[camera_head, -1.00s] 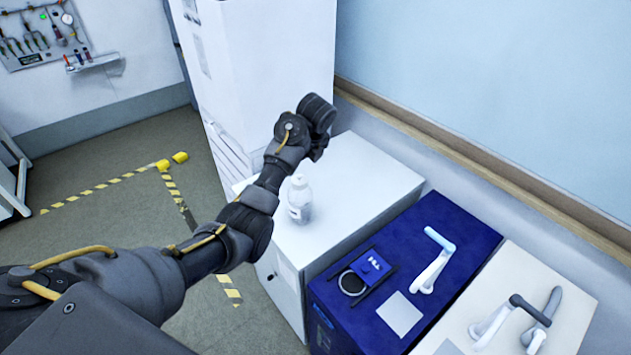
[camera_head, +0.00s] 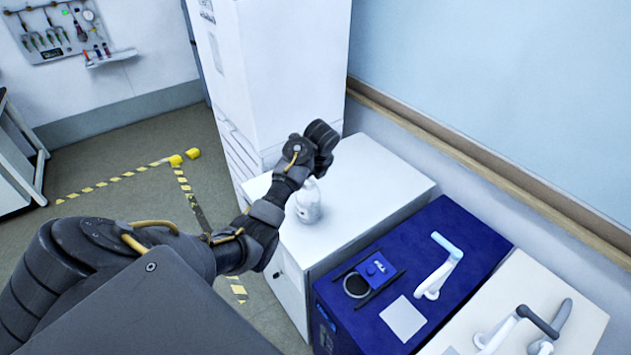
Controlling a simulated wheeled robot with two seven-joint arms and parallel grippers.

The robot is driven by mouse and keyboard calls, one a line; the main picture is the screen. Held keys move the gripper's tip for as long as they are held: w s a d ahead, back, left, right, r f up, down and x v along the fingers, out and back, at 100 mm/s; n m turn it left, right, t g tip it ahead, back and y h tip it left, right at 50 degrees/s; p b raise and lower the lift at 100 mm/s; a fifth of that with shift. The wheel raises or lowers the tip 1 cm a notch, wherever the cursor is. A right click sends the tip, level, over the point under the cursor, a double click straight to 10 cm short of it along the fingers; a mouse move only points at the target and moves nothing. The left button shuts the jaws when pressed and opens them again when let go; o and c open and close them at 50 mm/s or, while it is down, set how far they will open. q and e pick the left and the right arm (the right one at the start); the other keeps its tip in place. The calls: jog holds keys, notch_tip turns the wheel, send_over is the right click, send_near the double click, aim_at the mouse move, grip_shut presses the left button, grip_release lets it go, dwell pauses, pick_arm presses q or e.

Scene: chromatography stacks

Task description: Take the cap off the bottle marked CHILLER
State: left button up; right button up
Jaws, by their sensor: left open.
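A small translucent white bottle (camera_head: 308,205) stands upright on the white cabinet (camera_head: 375,190). Its marking is too small to read, and its top is partly hidden by my arm. My left gripper (camera_head: 322,165) is over the cabinet, above the bottle in the picture. The gripper is open, seen from behind, and its fingertips are mostly hidden. I cannot tell whether it touches the bottle. My right gripper is out of view.
A tall white cabinet (camera_head: 285,70) stands behind.

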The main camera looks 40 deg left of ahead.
pick_arm(q)
jog(key=shift+s+a, duration=0.1)
jog(key=shift+c, duration=0.2)
jog(key=c, duration=1)
jog(key=shift+o, duration=0.2)
jog(key=shift+r, duration=0.1)
